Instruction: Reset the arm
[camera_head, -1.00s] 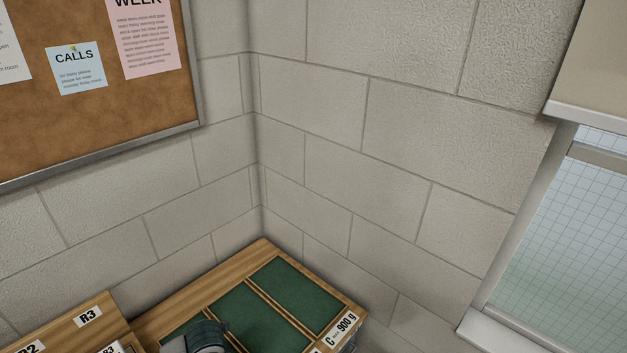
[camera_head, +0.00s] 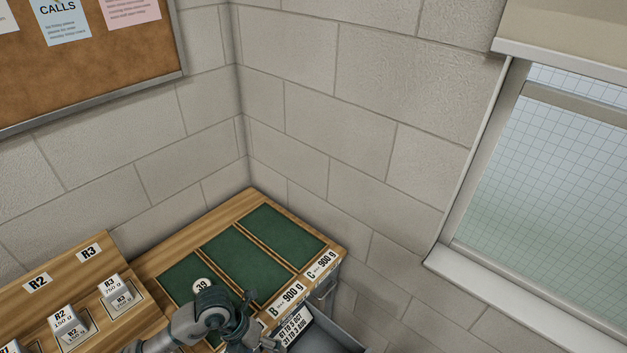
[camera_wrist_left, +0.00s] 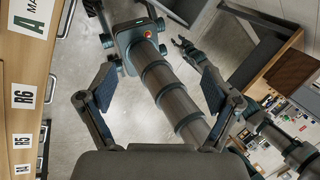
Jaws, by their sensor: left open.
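A round pale top marked 39, which looks like the tin (camera_head: 202,286), shows in the head view in the leftmost green tray, tray A (camera_head: 172,282). My left arm hides its lower part and the front of that tray. My left gripper (camera_head: 246,322) is in front of it, to its lower right; I cannot tell whether they touch. In the left wrist view my left gripper (camera_wrist_left: 156,80) is open, with nothing between its fingers. A dark gripper, apparently my right one (camera_wrist_left: 184,46), shows small there; its jaws are unclear.
Tray B (camera_head: 245,262) and tray C (camera_head: 285,232) are empty. A wooden rack at left holds labelled blocks at R2 (camera_head: 68,322) and R3 (camera_head: 117,290). Walls close the corner behind.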

